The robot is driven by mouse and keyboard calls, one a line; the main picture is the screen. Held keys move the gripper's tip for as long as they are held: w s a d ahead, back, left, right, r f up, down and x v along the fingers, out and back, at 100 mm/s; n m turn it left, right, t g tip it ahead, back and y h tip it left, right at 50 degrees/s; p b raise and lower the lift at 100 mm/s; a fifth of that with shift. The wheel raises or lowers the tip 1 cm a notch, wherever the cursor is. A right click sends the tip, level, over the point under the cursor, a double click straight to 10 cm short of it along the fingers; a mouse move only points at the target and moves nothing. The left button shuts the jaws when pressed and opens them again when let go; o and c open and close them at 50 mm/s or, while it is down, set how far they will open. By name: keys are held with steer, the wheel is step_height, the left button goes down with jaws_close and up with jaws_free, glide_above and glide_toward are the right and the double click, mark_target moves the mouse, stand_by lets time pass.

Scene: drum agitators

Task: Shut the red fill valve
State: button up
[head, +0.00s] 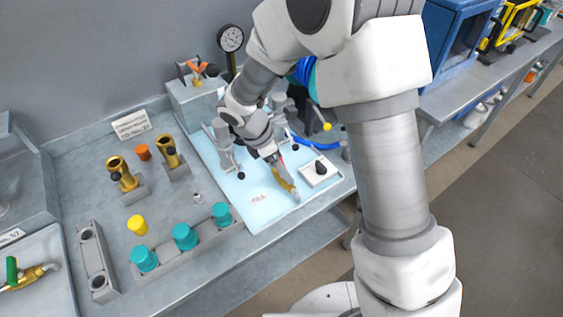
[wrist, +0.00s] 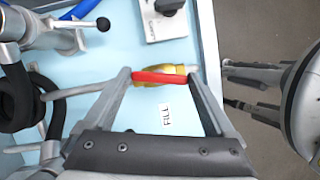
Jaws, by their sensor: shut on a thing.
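The fill valve has a brass body (wrist: 178,69) and a red lever (wrist: 160,77), above the light blue tray near a FILL label (wrist: 167,115). In the wrist view the red lever spans the gap between my fingertips and lies roughly along the brass body. My gripper (wrist: 160,78) is shut on the red lever, one finger at each end. In the head view the brass body (head: 285,182) shows below my wrist, and only a speck of red shows beside my gripper (head: 275,165). Part of the valve body is hidden behind the lever.
A switch box with a black knob (head: 319,170) sits close to the right of the valve. Clamps and a blue hose (head: 318,144) stand behind. A green-handled valve (head: 25,275) lies far left.

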steer(key=m+g, duration=0.1)
steer(key=m, duration=0.2)
steer(key=shift+w, duration=0.1)
steer(key=m+g+p, duration=0.1)
steer(key=m, duration=0.3)
steer(key=shift+w+g, duration=0.1)
steer(key=shift+g, duration=0.3)
steer(key=m+g, duration=0.1)
steer(key=m, duration=0.3)
steer(key=shift+w+y, duration=0.1)
steer(key=shift+y, duration=0.3)
steer(key=shift+d+m+g+y, duration=0.1)
steer(key=shift+m+g+y, duration=0.45)
steer(key=shift+m, duration=1.35)
steer(key=o, duration=1.1)
steer(key=shift+c, duration=0.2)
steer(key=shift+w, duration=0.1)
